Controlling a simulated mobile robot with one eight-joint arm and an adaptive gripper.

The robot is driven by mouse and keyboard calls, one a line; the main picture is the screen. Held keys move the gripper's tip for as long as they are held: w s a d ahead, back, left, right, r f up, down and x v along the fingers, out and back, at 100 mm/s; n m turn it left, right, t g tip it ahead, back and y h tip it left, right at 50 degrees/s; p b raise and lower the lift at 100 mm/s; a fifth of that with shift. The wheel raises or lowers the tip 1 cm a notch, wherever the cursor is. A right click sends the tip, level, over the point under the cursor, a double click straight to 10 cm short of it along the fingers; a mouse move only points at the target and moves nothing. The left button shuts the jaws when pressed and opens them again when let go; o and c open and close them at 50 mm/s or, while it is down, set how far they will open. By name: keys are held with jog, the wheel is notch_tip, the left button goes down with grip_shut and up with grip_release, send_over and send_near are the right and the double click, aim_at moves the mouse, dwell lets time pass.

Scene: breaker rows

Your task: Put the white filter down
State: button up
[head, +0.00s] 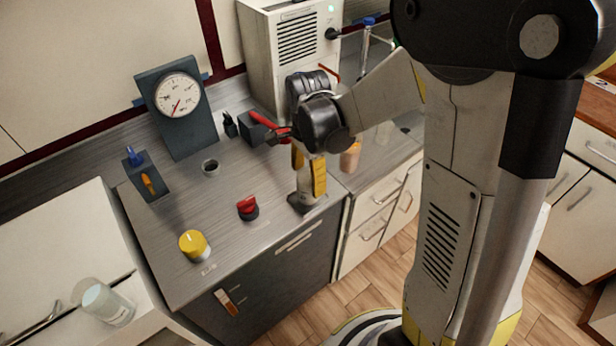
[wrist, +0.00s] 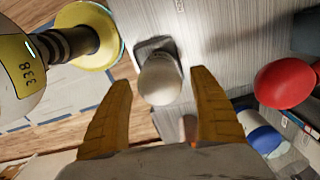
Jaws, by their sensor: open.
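The white filter (wrist: 160,78) is a pale, rounded piece at a dark square base (wrist: 155,47) on the counter. In the head view the filter (head: 306,182) shows as a pale upright body between my fingers, with the dark base (head: 303,205) at its foot near the counter's front edge. My gripper (head: 308,178) is open, pointing down around the filter. In the wrist view my gripper's yellow fingers (wrist: 163,85) stand on either side of the filter, with a visible gap on each side. The filter's lower part is partly hidden.
A red knob (head: 248,207) and a yellow knob (head: 193,245) are on the counter (head: 215,215) to the left. A gauge (head: 178,95) and a red-handled block (head: 258,128) stand behind. An orange cup (head: 350,158) is just right of my gripper. The counter's middle left is fairly clear.

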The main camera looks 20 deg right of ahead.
notch_tip(320, 180, up, 11)
jog(key=p, duration=0.3)
jog(key=shift+f, duration=0.2)
jog(key=s+r+n+t, duration=0.7)
jog(key=s+n, duration=0.5)
jog(key=n, duration=0.4)
jog(key=shift+s+r, duration=0.4)
jog(key=shift+r, duration=0.2)
